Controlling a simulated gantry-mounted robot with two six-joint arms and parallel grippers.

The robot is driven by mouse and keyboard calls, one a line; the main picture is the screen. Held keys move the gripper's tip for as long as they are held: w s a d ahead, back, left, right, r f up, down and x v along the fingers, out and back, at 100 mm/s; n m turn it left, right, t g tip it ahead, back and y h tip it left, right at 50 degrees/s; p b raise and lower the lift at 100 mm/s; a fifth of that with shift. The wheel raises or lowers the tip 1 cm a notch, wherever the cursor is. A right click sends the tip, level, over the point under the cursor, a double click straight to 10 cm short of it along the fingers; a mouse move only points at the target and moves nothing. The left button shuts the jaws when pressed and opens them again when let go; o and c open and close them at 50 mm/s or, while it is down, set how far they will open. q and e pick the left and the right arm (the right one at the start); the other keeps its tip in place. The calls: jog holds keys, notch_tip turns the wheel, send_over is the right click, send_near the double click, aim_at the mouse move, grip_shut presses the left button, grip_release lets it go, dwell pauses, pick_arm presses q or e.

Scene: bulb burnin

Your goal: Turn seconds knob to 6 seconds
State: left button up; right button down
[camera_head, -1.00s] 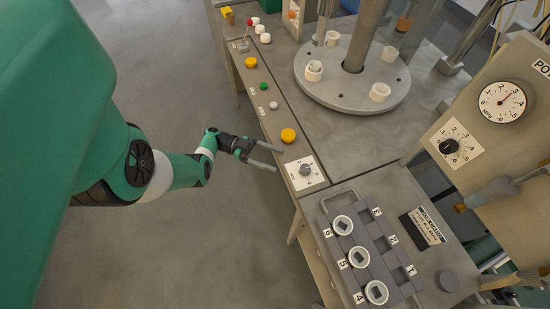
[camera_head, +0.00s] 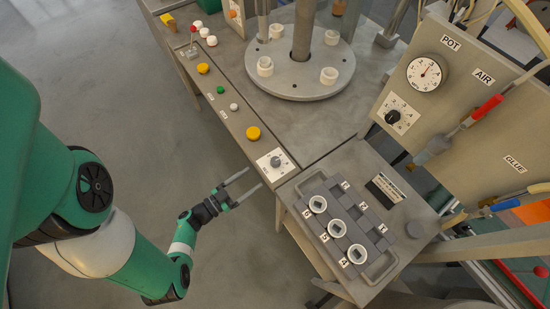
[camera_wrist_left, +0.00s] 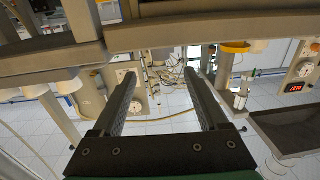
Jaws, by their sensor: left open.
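A grey knob (camera_head: 275,161) sits on a white square dial plate (camera_head: 284,172) at the near end of the long control strip. Its marks are too small to read. A second, black knob (camera_head: 392,117) sits on a numbered white plate on the upright panel at the right. I cannot tell from labels which is the seconds knob. My left gripper (camera_head: 254,179) is open and empty, its two fingers pointing toward the grey knob's plate, apart from it at lower left. In the left wrist view the open fingers (camera_wrist_left: 160,88) have nothing between them. My right gripper is not in view.
The strip (camera_head: 236,122) carries yellow, green and white buttons. A grey tray (camera_head: 376,268) with several white round holders stands right of my gripper. A round turntable (camera_head: 295,78) is behind. The floor left of the bench is clear.

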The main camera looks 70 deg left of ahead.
aim_at(271, 165)
pick_arm(q)
jog(key=b+x, duration=0.3)
jog(key=x, duration=0.8)
jog(key=shift+w+a+f, duration=0.1)
jog(key=shift+w+a, duration=0.05)
jog(key=shift+w, duration=0.2)
